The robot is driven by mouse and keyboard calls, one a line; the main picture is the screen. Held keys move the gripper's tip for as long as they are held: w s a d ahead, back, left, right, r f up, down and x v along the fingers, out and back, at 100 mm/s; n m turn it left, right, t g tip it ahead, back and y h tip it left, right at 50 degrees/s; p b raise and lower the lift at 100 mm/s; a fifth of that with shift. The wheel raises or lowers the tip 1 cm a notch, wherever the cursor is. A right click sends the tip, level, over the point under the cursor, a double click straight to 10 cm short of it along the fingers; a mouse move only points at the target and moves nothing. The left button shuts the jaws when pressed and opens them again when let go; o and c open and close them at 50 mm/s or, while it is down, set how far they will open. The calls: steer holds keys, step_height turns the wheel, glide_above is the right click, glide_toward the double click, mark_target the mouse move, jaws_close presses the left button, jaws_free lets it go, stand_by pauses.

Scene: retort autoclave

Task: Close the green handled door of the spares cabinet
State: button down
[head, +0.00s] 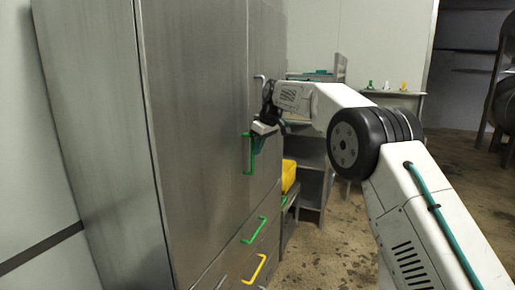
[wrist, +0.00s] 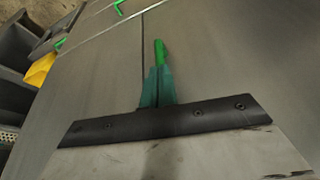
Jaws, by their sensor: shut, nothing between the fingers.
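The spares cabinet (head: 100,110) is a tall grey steel cabinet on the left of the head view. Its green door handle (head: 247,160) is an upright bar near a vertical seam, and it also shows in the wrist view (wrist: 160,50). The door (head: 200,120) looks flush or nearly flush with the front beside it; a thin dark seam shows in the wrist view. My gripper (head: 258,144) is at the handle, its teal fingers (wrist: 157,85) shut and empty. The fingers overlap the handle's near end in the wrist view; I cannot tell whether they touch it.
Below the door are drawers with a green handle (head: 254,230) and a yellow handle (head: 255,270). A yellow object (head: 289,176) sits on a grey shelf unit beyond the cabinet. A table with small coloured items (head: 403,86) stands at the back. Floor to the right is open.

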steer(key=shift+w+a+r, duration=0.2)
steer(key=shift+a+r, duration=0.15)
steer(key=shift+a, duration=0.05)
steer(key=s+d+r, duration=0.5)
steer(key=d+r, duration=0.2)
steer(key=r, duration=0.2)
step_height(320, 180, down, 6)
steer(key=s+d+m+g, duration=0.1)
steer(key=s+d+m, duration=0.1)
steer(key=s+m, duration=0.1)
steer(key=s+d+f+m+h, duration=0.1)
steer(key=s+d, duration=0.5)
steer(key=s, duration=1.1)
steer(key=s+d+f+m+h, duration=0.1)
steer(key=s+d+f+m, duration=0.2)
steer(key=s, duration=1.5)
steer(key=s+d+f+m+h, duration=0.1)
steer(key=s+d+f+m, duration=0.2)
steer(key=s+d, duration=0.5)
steer(key=s+m, duration=0.1)
steer(key=s, duration=0.8)
steer(key=shift+s+d+h, duration=0.3)
steer(key=shift+s+d, duration=0.05)
steer(key=shift+s, duration=0.05)
